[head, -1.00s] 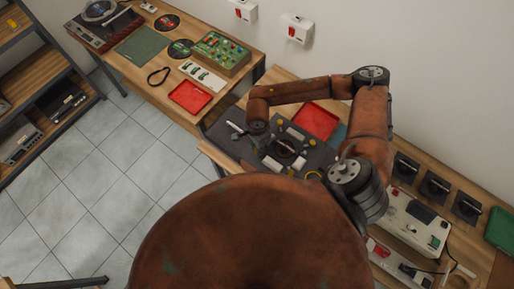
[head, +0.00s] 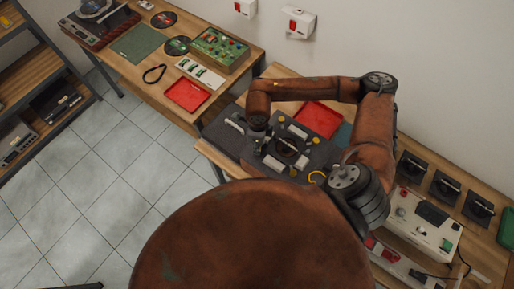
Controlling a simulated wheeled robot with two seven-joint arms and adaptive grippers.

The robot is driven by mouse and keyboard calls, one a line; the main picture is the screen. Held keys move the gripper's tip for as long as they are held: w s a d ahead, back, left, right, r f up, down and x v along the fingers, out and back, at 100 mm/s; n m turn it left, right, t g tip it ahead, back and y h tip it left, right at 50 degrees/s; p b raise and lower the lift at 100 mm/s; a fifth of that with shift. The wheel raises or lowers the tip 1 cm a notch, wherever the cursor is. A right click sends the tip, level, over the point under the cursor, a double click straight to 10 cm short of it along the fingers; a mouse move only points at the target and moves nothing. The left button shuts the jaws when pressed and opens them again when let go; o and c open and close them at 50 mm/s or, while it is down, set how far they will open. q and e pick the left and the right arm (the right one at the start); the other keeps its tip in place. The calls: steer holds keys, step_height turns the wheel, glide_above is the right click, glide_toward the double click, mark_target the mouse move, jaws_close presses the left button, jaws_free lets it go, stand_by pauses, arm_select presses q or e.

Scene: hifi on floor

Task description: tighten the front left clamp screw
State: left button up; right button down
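A dark fixture plate (head: 228,143) lies on the bench, with pale clamp bars (head: 274,163) and a round dark part (head: 289,147) in its middle. Small yellow knobs (head: 293,172) sit around that part. Which one is the front left clamp screw I cannot tell for sure. My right gripper (head: 257,142) points down at the plate's left side, beside the pale bars. Its fingertips are small and dark against the plate, and whatever is under them is hidden. Whether it touches a screw cannot be seen. My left gripper is not in view.
A red tray (head: 319,118) lies behind the fixture, partly under my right arm. A white instrument (head: 425,222) and several black boxes (head: 444,186) stand at right. A second bench at upper left holds a red tray (head: 187,95) and a green circuit board (head: 218,47).

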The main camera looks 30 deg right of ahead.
steer(key=m+b, duration=0.1)
steer(key=m, duration=0.2)
steer(key=shift+s+f+m+b, duration=0.15)
steer(key=shift+f+m+b, duration=0.05)
steer(key=shift+m+b, duration=0.2)
steer(key=m+b, duration=0.1)
steer(key=m, duration=0.1)
steer(key=shift+m, duration=0.4)
steer(key=m+b, duration=0.1)
steer(key=m, duration=0.2)
steer(key=shift+r+m+b, duration=0.1)
steer(key=shift+m+b, duration=0.25)
steer(key=shift+m, duration=1.05)
steer(key=c, duration=1.8)
jaws_free()
steer(key=shift+r, duration=0.1)
steer(key=shift+o, duration=0.2)
steer(key=shift+r, duration=0.1)
